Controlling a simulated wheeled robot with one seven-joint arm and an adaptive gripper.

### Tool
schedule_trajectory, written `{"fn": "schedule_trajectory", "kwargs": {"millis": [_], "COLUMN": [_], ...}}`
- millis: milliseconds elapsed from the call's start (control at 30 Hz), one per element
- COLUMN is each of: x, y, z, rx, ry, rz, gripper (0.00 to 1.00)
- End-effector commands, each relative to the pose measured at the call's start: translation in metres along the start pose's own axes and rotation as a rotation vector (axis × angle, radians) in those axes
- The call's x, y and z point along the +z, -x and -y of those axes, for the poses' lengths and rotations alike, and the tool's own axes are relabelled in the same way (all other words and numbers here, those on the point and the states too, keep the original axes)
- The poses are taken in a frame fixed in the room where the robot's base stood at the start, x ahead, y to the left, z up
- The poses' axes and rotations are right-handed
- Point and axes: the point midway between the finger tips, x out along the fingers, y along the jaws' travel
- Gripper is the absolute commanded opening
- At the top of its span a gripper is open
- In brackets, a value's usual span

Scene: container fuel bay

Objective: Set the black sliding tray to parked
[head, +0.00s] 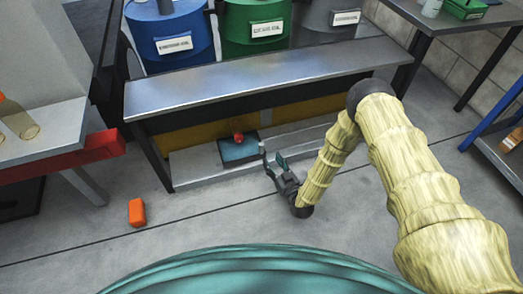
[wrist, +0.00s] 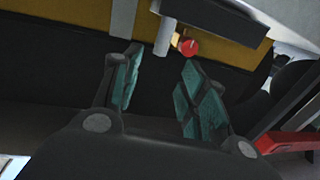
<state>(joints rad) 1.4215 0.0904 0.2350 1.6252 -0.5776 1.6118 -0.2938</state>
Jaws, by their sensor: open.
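A dark-edged tray (head: 240,158) with a blue-grey inner face sits low under the metal bench in the head view. I take it for the black sliding tray. A red knob (head: 238,137) shows at its back edge. In the wrist view a dark block (wrist: 214,26) hangs upper right, with a round red knob (wrist: 188,48) just below it. My gripper (head: 272,161) is just right of the tray, apart from it. In the wrist view its teal-padded fingers (wrist: 159,75) are spread with nothing between them. How far the tray is slid out is unclear.
Blue (head: 172,38), green (head: 256,28) and grey (head: 327,20) drums stand behind the bench top (head: 262,76). An orange object (head: 137,212) lies on the floor at left. A red-edged table (head: 70,160) stands left. The floor in front of the bench is mostly clear.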

Motion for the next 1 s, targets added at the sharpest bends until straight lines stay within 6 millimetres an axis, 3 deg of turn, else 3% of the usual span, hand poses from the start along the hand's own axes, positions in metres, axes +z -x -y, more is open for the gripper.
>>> {"fn": "schedule_trajectory", "kwargs": {"millis": [267,700,1000], "x": [0.003,0.003,0.000], "y": [-0.022,-0.089,-0.109], "z": [0.000,0.000,0.000], "rx": [-0.001,-0.001,-0.001], "ry": [0.003,0.002,0.002], "rz": [-0.014,-0.012,-0.011], "gripper": [0.42,0.42,0.42]}}
